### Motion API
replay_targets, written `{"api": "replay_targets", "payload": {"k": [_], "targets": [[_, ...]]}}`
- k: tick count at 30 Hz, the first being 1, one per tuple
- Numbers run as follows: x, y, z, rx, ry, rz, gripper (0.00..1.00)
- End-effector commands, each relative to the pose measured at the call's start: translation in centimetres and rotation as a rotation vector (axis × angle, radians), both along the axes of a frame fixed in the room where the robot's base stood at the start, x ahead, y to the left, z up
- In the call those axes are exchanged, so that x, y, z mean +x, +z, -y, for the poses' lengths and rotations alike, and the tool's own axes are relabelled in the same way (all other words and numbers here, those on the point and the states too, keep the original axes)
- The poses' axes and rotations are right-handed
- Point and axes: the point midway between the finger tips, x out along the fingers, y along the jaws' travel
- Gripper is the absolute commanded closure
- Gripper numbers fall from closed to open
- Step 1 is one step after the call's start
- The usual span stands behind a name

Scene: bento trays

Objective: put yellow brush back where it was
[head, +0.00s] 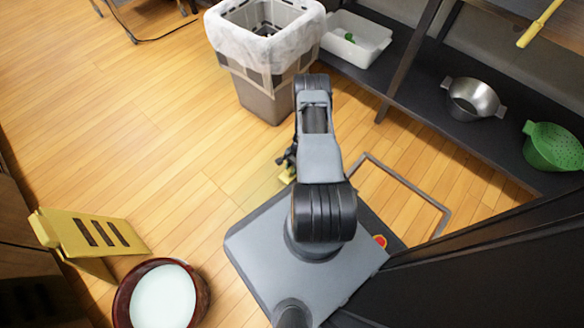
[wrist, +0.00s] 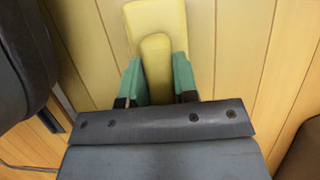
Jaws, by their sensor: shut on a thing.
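The yellow brush (wrist: 157,18) shows in the wrist view, with its wide part beyond the fingertips and a narrower part between the fingers. My gripper (wrist: 158,78) is shut on that narrower part with its two green fingers. Wooden floor shows behind the brush. In the head view my arm hides most of the gripper (head: 288,160), and only a little of the yellow brush (head: 287,175) shows at the arm's left side, over the floor.
A lined bin (head: 270,95) stands ahead. A low dark shelf (head: 425,95) at right holds a white tub (head: 375,33), a metal colander (head: 474,98) and a green colander (head: 553,147). A yellow handle (head: 540,22) lies higher up. A yellow floor sign (head: 95,233) and a bowl (head: 197,300) are at left.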

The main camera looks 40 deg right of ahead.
Motion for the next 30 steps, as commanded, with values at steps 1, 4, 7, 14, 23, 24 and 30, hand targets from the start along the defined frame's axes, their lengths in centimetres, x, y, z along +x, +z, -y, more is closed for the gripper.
{"api": "replay_targets", "payload": {"k": [1,4,7,14,23,24,30], "targets": [[0.0,0.0,0.0,0.0,0.001,0.0,0.7],[0.0,0.0,-0.1,0.0,0.002,0.0,0.6],[0.0,0.0,-0.1,0.0,0.002,0.0,0.5],[0.0,0.0,-0.1,0.0,0.002,0.0,0.47],[0.3,3.1,0.9,-0.002,0.001,0.002,0.47],[0.3,3.9,1.2,-0.002,0.001,0.002,0.47],[0.6,7.5,2.7,-0.001,0.001,0.001,0.47]]}}
